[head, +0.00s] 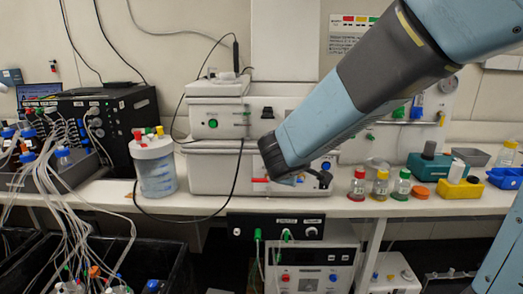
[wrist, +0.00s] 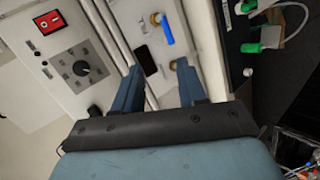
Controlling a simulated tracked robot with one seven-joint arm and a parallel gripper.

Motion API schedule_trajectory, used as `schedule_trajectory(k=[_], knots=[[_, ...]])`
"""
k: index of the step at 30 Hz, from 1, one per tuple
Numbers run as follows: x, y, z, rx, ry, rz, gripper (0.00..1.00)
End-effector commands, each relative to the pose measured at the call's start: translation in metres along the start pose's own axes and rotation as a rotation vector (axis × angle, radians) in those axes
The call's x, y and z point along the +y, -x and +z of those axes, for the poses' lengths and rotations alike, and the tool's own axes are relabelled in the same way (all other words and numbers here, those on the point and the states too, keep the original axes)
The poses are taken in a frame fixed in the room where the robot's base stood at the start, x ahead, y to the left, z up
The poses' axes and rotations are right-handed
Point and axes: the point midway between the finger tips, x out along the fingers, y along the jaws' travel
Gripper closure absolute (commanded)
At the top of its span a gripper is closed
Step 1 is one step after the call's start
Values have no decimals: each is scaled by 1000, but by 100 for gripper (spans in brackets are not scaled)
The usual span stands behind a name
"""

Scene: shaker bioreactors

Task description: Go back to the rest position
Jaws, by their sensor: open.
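My gripper (wrist: 160,88) shows in the wrist view with its two dark blue fingers apart and nothing between them. Beyond the fingers is the pale front of a bench instrument with a black rectangle on it. In the head view my arm reaches down from the upper right, and its end (head: 295,178) is in front of the white stacked instrument (head: 215,168) on the bench. The fingers are mostly hidden there. I cannot tell whether they touch the instrument.
The white bench (head: 340,208) carries a lidded bottle (head: 154,165), several small capped bottles (head: 381,185) and a yellow block (head: 461,188). At left, a black instrument (head: 105,125) stands behind many tubes. Below are a black crate (head: 150,255) and a control unit (head: 312,268).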

Motion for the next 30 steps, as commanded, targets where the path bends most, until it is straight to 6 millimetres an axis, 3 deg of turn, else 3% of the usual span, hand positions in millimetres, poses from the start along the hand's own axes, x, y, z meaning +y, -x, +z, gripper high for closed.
schedule_trajectory(k=[1,6,12,15,21,30], knots=[[11,7,24,-51,-71,3,59],[26,32,92,-202,-301,-34,59],[21,70,155,-325,-577,-116,59],[13,91,177,-359,-717,-172,59],[-7,132,202,-362,-989,-303,59],[-23,172,202,-276,-1236,-451,59]])
